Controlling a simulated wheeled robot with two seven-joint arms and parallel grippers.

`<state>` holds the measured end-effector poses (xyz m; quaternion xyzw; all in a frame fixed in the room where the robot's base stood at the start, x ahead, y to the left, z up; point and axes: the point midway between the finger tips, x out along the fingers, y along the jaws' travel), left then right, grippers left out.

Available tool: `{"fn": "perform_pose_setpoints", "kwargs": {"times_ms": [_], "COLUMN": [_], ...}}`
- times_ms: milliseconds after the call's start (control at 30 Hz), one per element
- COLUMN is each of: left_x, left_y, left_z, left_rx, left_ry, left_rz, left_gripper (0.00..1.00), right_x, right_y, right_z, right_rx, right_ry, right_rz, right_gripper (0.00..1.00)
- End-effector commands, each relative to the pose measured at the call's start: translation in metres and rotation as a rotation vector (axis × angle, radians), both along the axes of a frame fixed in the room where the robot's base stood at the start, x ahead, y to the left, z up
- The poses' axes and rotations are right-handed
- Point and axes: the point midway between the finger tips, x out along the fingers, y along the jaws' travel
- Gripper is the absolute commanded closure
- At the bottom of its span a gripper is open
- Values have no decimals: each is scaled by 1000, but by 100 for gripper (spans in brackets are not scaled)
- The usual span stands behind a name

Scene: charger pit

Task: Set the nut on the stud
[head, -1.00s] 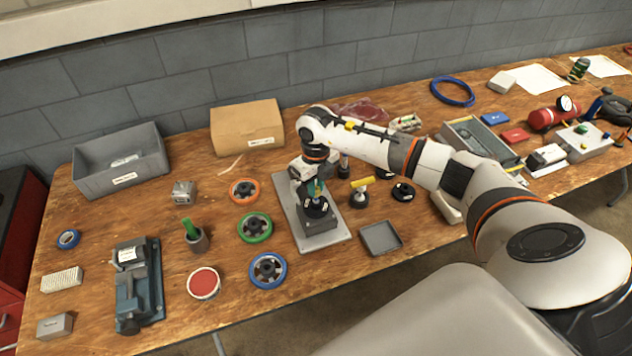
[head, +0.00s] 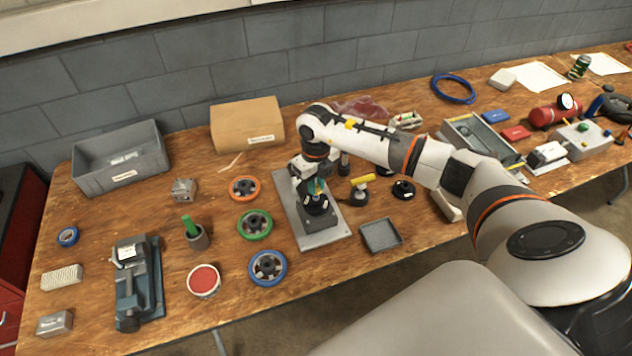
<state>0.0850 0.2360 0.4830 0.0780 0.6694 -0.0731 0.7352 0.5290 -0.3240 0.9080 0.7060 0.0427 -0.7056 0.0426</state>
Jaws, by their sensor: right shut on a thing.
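My right gripper (head: 317,188) points down over the dark fixture (head: 317,224) on the light grey plate (head: 337,235) near the middle of the bench. It is shut on the nut, which is too small and too covered by the fingers to make out clearly. A teal patch shows at the fingertips, just above the round dark top of the fixture. The stud is hidden behind the gripper, so I cannot tell whether the nut touches it. My left gripper is not in view.
A yellow-handled tool (head: 362,183) and a black round part (head: 403,190) stand close to the right. An empty grey tray (head: 381,236) lies at the front right. Orange, green (head: 254,225) and blue (head: 267,268) wheels line the left. A cardboard box (head: 247,125) stands behind.

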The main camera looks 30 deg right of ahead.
Motion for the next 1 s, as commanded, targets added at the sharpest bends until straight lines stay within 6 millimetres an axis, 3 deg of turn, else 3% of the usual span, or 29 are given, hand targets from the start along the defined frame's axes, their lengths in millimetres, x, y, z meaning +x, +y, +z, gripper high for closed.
{"fn": "perform_pose_setpoints", "kwargs": {"times_ms": [1000], "left_x": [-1], "left_y": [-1], "left_z": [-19], "left_rx": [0], "left_ry": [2], "left_rz": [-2], "left_gripper": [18], "right_x": [0], "right_y": [0], "right_z": [-23], "right_rx": [0], "right_ry": [0], "right_rz": [0], "right_gripper": [100]}}
